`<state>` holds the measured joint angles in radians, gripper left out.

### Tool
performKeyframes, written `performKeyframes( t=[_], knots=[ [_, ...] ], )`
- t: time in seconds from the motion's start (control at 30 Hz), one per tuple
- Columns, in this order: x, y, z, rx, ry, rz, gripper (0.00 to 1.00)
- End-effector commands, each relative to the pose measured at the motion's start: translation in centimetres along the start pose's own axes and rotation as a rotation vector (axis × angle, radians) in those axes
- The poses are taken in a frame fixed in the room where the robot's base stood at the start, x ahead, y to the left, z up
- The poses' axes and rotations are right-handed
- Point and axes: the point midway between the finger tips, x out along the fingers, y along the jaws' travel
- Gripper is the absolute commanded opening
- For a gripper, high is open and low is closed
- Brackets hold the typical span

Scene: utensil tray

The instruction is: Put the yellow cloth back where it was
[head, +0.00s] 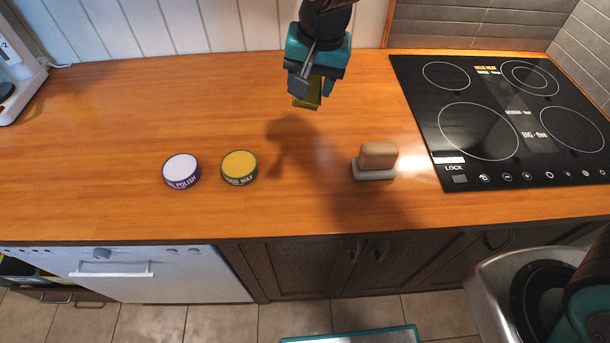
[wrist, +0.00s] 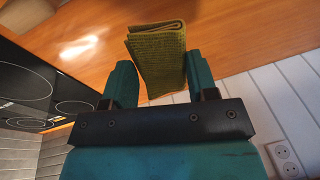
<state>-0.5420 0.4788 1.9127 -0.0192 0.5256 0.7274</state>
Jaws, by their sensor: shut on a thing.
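The yellow cloth (wrist: 158,58) is folded and looks olive-yellow in the wrist view. My gripper (wrist: 161,82) is shut on it, with one teal finger on each side. In the head view, the cloth (head: 306,101) hangs below my gripper (head: 314,88), above the back middle of the wooden counter (head: 120,115). It looks clear of the surface, and a shadow falls on the wood below it. Most of the cloth is hidden behind the gripper in the head view.
A white-lidded polish tin (head: 181,169) and a yellow-lidded wax tin (head: 239,166) stand on the counter. A brush with a tan top (head: 377,157) and grey base stands to their right. A black cooktop (head: 510,125) fills the right. The counter's left and middle back are clear.

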Motion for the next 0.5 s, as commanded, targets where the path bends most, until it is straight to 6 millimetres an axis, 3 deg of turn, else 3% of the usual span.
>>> performKeyframes(
  t=[0.1,0.27,0.37,0.5],
  knots=[
    [-2.7,-1.1,3.4,-0.075,-0.092,0.075,0.34],
    [-5.1,-1.3,6.1,-0.130,-0.160,0.136,0.34],
    [-4.9,-1.1,6.8,-0.141,-0.176,0.151,0.34],
    [-1.9,-0.5,7.4,-0.141,-0.182,0.158,0.34]
  ],
)
